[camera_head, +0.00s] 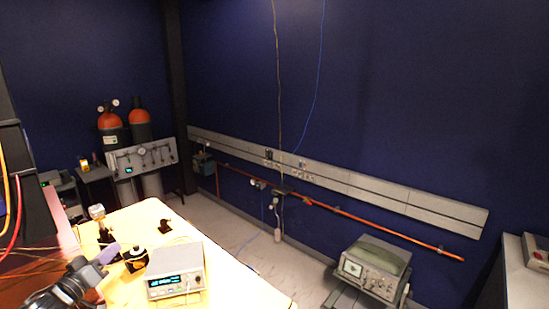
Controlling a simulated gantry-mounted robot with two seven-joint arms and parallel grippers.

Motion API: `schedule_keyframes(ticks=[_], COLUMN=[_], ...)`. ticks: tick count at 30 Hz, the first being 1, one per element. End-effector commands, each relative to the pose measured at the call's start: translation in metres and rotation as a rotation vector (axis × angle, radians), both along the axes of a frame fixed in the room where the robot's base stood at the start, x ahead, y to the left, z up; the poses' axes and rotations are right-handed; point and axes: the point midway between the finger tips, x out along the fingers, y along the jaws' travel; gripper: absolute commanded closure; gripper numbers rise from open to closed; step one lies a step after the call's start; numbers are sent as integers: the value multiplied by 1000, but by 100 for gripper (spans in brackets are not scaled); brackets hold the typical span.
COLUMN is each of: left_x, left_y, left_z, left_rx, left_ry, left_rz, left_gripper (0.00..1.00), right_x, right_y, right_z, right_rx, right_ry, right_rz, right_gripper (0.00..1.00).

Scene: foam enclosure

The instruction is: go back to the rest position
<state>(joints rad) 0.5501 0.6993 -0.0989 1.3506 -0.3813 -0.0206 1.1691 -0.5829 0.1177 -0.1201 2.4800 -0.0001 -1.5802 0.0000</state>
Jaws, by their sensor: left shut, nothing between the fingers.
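My left gripper (80,280) is at the lower left, over the near left part of the bright table (225,290). It is dark, and its fingers are shut with nothing seen between them. A small purple-grey cylinder (106,254) shows just beyond it; I cannot tell whether they touch. My right gripper is not in view.
A bench instrument with a lit display (175,280) stands on the table, with small dark optical parts (136,259) behind it. Cables hang at the left edge. An oscilloscope (368,268) stands on a cart at right. Orange-topped cylinders (140,120) stand at the back wall.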

Motion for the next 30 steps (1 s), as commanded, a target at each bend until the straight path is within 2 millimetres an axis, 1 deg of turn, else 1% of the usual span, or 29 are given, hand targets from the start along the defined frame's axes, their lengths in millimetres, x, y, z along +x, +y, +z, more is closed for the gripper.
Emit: schedule_keyframes(ticks=[1, 4, 5, 6, 8, 9, 11, 12, 14, 15, 18, 23, 24, 26, 27, 29, 30], left_x=[3, 4, 2, -1, -10, -19, -34, -45, -63, -75, -104, -149, -155, -156, -159, -165, -170], left_y=[14, 49, 60, 75, 99, 114, 134, 146, 159, 166, 178, 185, 174, 148, 132, 109, 91], left_z=[-8, -27, -33, -42, -56, -66, -79, -87, -97, -104, -116, -131, -143, -163, -174, -192, -204], left_rx=[63, 215, 266, 333, 436, 503, 594, 646, 712, 748, 818, 883, 901, 924, 935, 949, 958], left_ry=[37, 141, 182, 244, 353, 435, 563, 650, 776, 857, 1046, 1328, 1360, 1340, 1333, 1323, 1315], left_rz=[72, 228, 276, 340, 428, 482, 544, 576, 606, 617, 621, 572, 538, 490, 461, 417, 383], left_gripper=[100, 100, 100, 100, 100, 100, 100, 100, 100, 100, 100, 100, 100, 100, 100, 100, 100], right_x=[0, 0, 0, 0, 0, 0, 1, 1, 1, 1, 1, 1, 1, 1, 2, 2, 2], right_y=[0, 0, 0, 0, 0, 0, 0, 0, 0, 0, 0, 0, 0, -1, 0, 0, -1], right_z=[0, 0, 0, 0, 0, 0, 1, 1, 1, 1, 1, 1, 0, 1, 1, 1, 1], right_rx=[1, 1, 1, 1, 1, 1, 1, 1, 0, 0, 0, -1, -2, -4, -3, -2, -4], right_ry=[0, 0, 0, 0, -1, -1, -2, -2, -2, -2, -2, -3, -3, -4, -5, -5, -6], right_rz=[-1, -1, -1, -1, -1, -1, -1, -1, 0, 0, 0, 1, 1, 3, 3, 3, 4], right_gripper=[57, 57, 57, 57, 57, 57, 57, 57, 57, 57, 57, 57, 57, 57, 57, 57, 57])
